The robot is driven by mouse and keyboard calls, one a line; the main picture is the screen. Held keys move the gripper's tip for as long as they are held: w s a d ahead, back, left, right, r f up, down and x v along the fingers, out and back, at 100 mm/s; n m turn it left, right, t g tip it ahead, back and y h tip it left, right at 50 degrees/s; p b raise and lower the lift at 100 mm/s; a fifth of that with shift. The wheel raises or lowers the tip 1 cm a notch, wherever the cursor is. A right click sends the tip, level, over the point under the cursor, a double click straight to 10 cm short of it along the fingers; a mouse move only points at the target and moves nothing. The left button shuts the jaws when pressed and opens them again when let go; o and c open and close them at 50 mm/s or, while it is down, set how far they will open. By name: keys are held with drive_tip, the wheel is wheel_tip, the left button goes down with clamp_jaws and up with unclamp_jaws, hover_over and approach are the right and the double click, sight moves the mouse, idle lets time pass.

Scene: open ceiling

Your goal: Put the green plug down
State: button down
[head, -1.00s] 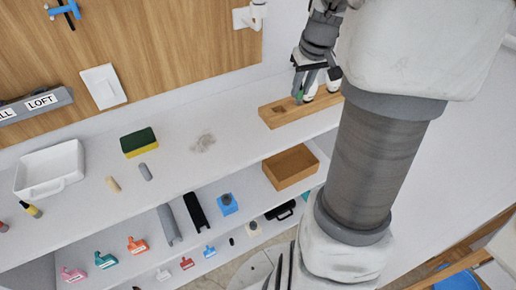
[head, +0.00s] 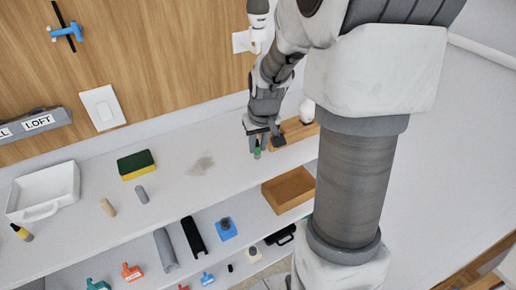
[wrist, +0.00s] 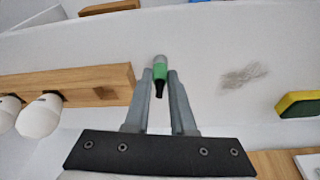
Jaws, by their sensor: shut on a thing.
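My gripper (head: 257,147) is shut on the green plug (head: 257,153), just left of the wooden block on the upper white shelf. In the wrist view the plug (wrist: 160,68) sits between the two fingertips (wrist: 160,78), with a green body, a pale end away from me and a dark tip toward me. Bare white shelf (wrist: 205,60) shows around it. I cannot tell whether the plug touches the shelf.
The wooden block (head: 291,132) holds white bulbs (wrist: 40,115). A grey smudge (head: 201,165) and a green-yellow sponge (head: 136,164) lie to the left. The shelf between block and smudge is clear.

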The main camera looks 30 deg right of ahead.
drive_tip(key=shift+f, duration=0.65)
drive_tip(key=shift+f, duration=0.1)
drive_tip(key=shift+f, duration=0.15)
drive_tip(key=c, duration=0.8)
unclamp_jaws()
drive_tip(key=shift+o, duration=0.2)
drive_tip(key=shift+r, duration=0.2)
drive_tip(key=shift+r, duration=0.3)
drive_tip(key=p+v, duration=0.1)
drive_tip(key=v, duration=1)
drive_tip(key=shift+r+p, duration=0.25)
drive_tip(key=shift+p, duration=0.05)
